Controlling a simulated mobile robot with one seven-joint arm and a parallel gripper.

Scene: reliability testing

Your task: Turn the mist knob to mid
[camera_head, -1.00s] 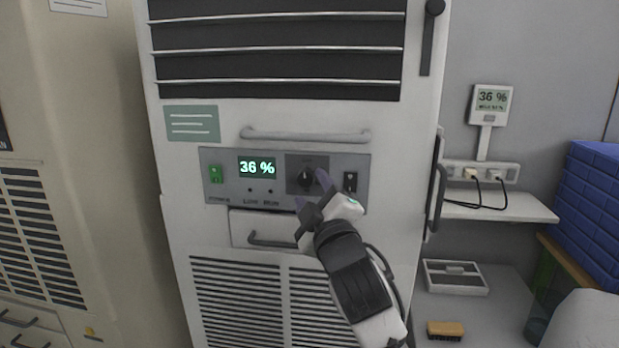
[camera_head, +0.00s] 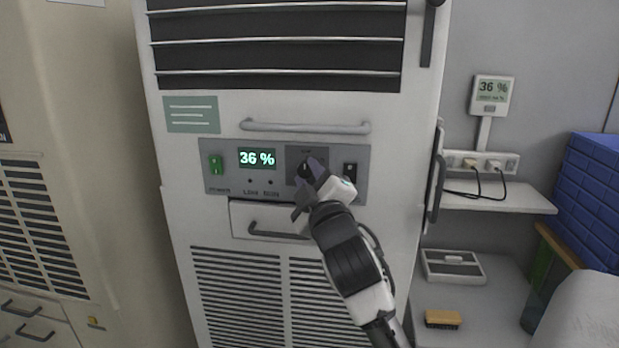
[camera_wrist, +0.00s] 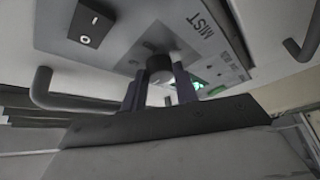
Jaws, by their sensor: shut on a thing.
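The mist knob (camera_wrist: 159,67) is a dark round knob, seen in the wrist view between the two purple fingers of my gripper (camera_wrist: 158,82), below the printed word MIST. My gripper is shut on it. In the head view, the knob (camera_head: 304,170) sits on a dark square plate on the control panel (camera_head: 228,183), partly covered by my gripper (camera_head: 307,183). Its pointer and exact setting are hidden. The panel display (camera_head: 257,159) reads 36 %.
A black rocker switch (camera_head: 350,172) lies close to the right of the knob. A green switch (camera_head: 216,165) is at the panel's left. A long handle (camera_head: 305,127) juts out above, and a drawer handle (camera_head: 272,234) below. A wall meter (camera_head: 493,92) also reads 36 %.

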